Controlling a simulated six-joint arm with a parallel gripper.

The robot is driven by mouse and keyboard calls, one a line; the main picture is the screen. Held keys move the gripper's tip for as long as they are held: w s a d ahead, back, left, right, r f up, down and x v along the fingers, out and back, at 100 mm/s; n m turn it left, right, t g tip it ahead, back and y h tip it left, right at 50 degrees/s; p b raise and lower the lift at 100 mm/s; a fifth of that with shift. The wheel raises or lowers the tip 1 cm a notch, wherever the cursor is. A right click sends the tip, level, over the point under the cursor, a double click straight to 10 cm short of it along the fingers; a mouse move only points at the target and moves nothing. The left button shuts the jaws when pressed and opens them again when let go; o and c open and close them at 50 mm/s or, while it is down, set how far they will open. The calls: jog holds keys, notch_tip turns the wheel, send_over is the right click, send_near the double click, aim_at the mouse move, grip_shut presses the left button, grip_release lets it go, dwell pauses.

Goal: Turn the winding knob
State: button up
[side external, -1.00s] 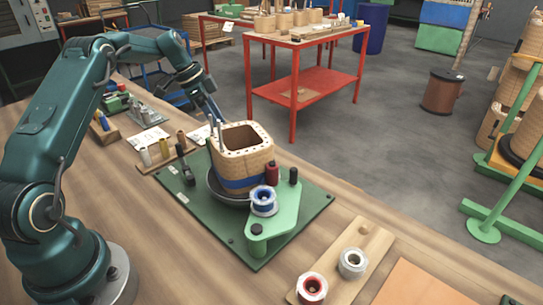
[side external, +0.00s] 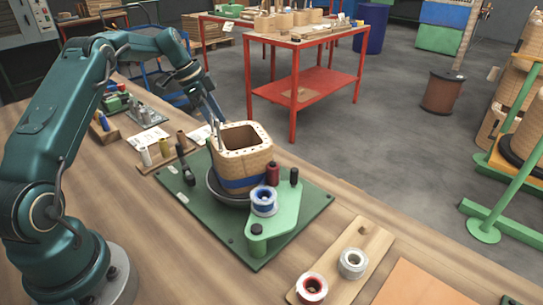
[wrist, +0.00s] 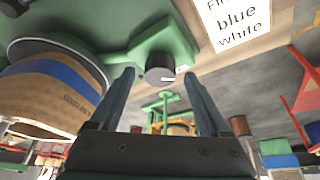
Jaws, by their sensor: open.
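A dark round knob (wrist: 160,76) with a white mark shows on a green bracket (wrist: 166,42) in the wrist view. My gripper (wrist: 160,78) is open, its two fingers either side of the knob in that view; I cannot tell whether they touch it. In the side view my gripper (side external: 214,122) is at the far edge of the tan square coil (side external: 243,160), which has a blue band and sits on a dark round base. The coil hides the knob there. The coil also shows at the left of the wrist view (wrist: 45,92).
A green fixture arm (side external: 274,224) holds blue and dark red spools on the green plate (side external: 310,215). A spool rack (side external: 152,165) stands left of the plate. A wooden board (side external: 335,262) with two tape rolls lies in front. A printed card (wrist: 240,22) is near the knob.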

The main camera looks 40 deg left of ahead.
jog(key=shift+v, duration=2.35)
